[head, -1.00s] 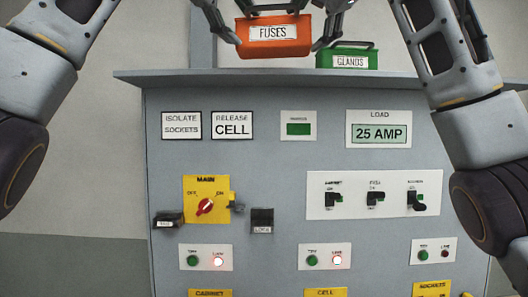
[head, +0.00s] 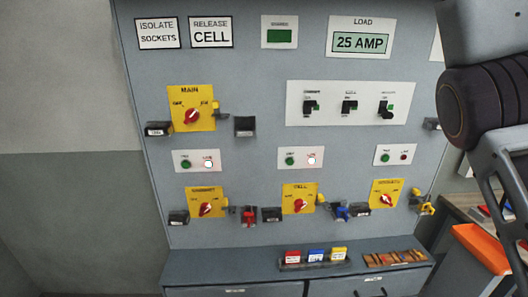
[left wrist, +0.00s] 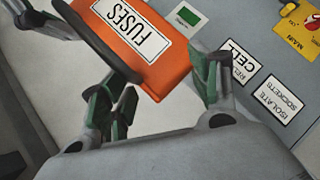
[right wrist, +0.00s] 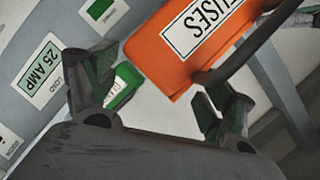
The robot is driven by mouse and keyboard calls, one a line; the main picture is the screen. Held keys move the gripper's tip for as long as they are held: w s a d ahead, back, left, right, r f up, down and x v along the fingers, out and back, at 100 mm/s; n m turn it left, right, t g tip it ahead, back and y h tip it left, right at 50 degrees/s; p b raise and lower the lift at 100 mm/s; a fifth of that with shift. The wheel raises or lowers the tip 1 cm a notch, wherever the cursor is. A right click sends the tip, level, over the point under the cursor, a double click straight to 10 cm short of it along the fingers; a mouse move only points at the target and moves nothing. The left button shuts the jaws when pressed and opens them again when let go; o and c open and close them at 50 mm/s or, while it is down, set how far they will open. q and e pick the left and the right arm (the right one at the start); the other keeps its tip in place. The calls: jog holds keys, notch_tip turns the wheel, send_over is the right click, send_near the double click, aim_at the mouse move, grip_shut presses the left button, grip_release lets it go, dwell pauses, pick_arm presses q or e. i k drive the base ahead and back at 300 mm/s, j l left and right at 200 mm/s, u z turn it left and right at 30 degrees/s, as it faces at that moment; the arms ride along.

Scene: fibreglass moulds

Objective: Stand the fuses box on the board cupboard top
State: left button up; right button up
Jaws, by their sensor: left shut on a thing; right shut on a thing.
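The orange fuses box (left wrist: 150,70) has a white label and a dark handle. In the left wrist view its lower end is between the fingers of my left gripper (left wrist: 158,84), which is shut on it. In the right wrist view the same box (right wrist: 190,45) is at my right gripper (right wrist: 150,80), also shut on it. The box and both grippers are outside the head view. The wrist views do not clearly show whether the box touches the cupboard top.
A green glands box (right wrist: 124,86) shows beside the fuses box in the right wrist view. The board carries switches, padlocks and a 25 AMP sign (head: 360,42). A lower ledge (head: 220,270) holds small coloured items. An orange object (head: 484,247) stands at the lower right.

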aim_at(220, 264)
jog(key=k+j+u, duration=0.1)
jog(key=k+j, duration=0.15)
jog(key=k, duration=0.15)
jog(key=k+j+u, duration=0.1)
jog(key=k+j, duration=0.2)
jog(key=k, duration=0.05)
